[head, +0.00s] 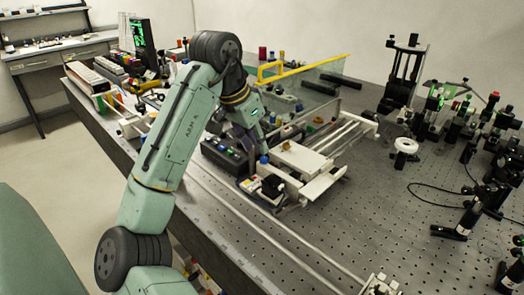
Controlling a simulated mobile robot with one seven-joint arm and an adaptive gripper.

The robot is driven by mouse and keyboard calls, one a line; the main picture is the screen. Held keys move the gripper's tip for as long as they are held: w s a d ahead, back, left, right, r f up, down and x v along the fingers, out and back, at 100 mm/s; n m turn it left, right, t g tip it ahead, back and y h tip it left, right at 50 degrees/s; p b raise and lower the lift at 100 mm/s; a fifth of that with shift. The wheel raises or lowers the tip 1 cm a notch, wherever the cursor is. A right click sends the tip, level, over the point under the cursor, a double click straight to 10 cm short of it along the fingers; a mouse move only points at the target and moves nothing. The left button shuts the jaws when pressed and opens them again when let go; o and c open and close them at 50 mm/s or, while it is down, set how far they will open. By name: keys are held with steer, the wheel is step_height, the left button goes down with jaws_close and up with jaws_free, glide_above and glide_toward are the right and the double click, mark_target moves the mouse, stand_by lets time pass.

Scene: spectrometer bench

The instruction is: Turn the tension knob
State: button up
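My arm reaches over the bench from the lower left, and its wrist points down near the white stage assembly (298,158) at the middle of the bench. My gripper (262,150) is small and partly hidden at the end of the wrist, so I cannot tell whether its fingers are open or shut. A small blue round part (264,159) shows right at the arm's end; I cannot tell if it is touched. I cannot tell for certain which part is the tension knob. A black block (271,187) sits on the near side of the assembly.
A black control box (226,156) stands left of the wrist. A clear panel with a yellow edge (300,68) stands behind. A white round part (405,147) and several black optical mounts (402,75) stand to the right. The perforated bench top (350,225) is largely clear in front.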

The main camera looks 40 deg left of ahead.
mark_target(264, 158)
steer(key=shift+p+x, duration=0.4)
steer(key=shift+x, duration=2)
jaws_close()
